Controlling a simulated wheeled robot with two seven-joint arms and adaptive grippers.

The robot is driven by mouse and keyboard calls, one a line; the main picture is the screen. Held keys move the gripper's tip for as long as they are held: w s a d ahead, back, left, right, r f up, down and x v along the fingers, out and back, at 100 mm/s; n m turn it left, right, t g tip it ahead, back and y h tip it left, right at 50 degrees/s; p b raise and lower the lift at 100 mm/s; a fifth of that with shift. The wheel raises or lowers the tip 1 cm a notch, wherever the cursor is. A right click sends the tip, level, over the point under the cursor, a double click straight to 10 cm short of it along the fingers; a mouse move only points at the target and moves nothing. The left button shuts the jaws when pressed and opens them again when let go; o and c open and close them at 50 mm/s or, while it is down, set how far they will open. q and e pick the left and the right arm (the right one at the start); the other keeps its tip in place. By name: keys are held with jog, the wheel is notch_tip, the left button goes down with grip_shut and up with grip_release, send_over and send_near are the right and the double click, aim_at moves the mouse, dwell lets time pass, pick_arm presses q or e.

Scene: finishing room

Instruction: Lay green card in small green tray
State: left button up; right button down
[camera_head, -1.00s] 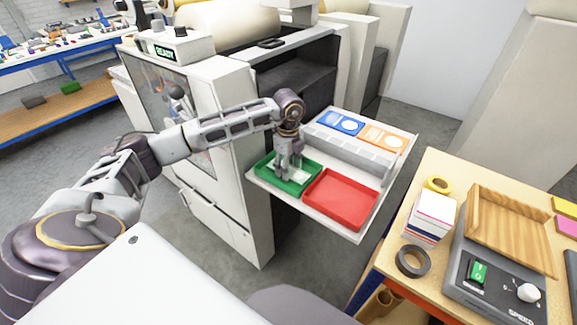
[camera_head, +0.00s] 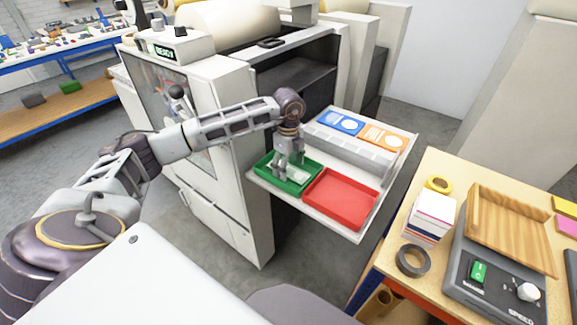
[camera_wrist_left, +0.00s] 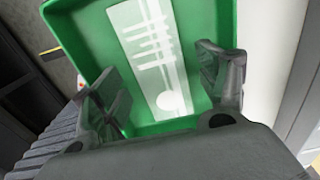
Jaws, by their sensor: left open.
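The small green tray (camera_head: 264,171) sits on a pull-out white shelf, left of a red tray. In the left wrist view the green tray (camera_wrist_left: 225,25) fills the upper middle. A pale green card (camera_wrist_left: 150,50) with white lines and a white circle lies on its floor; its pale face also shows in the head view (camera_head: 301,176). My left gripper (camera_head: 287,174) is over the green tray, fingers down and apart. In the left wrist view its fingertips (camera_wrist_left: 152,68) are on either side of the card, with none of it clamped between them. My right gripper is not in view.
The red tray (camera_head: 341,199) is just right of the green one. A grey divider block (camera_head: 348,150) stands behind the trays, with blue (camera_head: 343,123) and orange (camera_head: 382,137) cards beyond. A workbench (camera_head: 384,245) with tapes and a control box stands at right.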

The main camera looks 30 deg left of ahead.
aim_at(288, 170)
pick_arm(q)
notch_tip(288, 170, up, 12)
jog(key=b, duration=0.1)
dwell(0.5)
jog(key=shift+f, duration=0.2)
dwell(0.6)
